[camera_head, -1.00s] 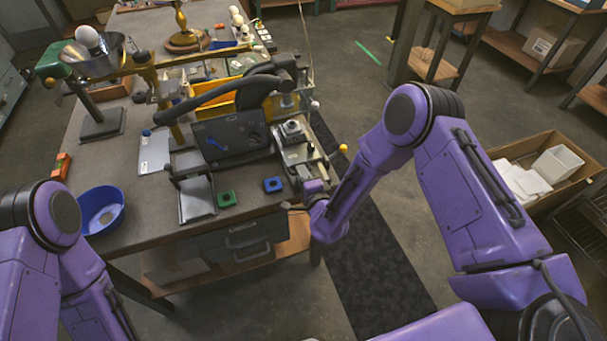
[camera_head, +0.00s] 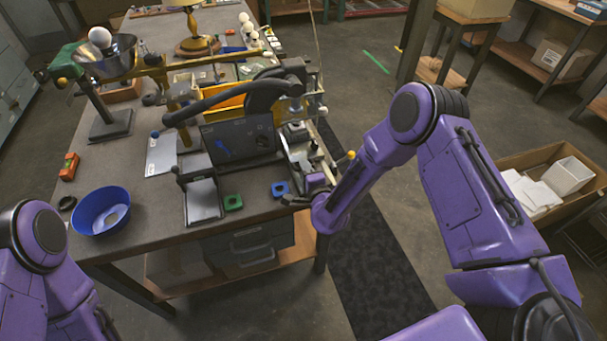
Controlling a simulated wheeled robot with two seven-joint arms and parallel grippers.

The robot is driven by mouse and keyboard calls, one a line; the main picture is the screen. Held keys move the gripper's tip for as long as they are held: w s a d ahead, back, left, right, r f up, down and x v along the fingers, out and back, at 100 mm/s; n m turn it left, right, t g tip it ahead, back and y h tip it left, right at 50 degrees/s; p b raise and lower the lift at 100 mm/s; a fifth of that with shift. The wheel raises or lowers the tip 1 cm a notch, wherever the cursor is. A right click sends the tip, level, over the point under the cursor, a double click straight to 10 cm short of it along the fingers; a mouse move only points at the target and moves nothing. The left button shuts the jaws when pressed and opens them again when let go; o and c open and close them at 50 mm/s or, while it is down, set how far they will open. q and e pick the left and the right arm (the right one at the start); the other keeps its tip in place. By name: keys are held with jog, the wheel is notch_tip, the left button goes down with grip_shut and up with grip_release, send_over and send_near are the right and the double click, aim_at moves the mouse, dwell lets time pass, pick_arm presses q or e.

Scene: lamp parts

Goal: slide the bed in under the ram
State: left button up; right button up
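A press stands at the right edge of the table, with a dark curved arm (camera_head: 272,92) over it and a slim upright ram (camera_head: 296,104) at its right end. The metal bed (camera_head: 304,152) lies low at the table's right edge, below and in front of the ram; parts of it are hidden. My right gripper (camera_head: 300,197) is small and dark at the front end of this bed, close to it. I cannot tell whether it touches or whether its fingers are open. My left arm shows at lower left, but its gripper is out of view.
A dark panel (camera_head: 240,139) stands left of the bed. Green (camera_head: 233,202) and blue (camera_head: 280,189) blocks lie in front, near my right gripper. A blue bowl (camera_head: 101,211) sits at the table's left.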

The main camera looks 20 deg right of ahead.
jog(key=shift+f, duration=0.1)
jog(key=shift+s, duration=0.25)
jog(key=b+v, duration=0.3)
jog(key=v, duration=0.7)
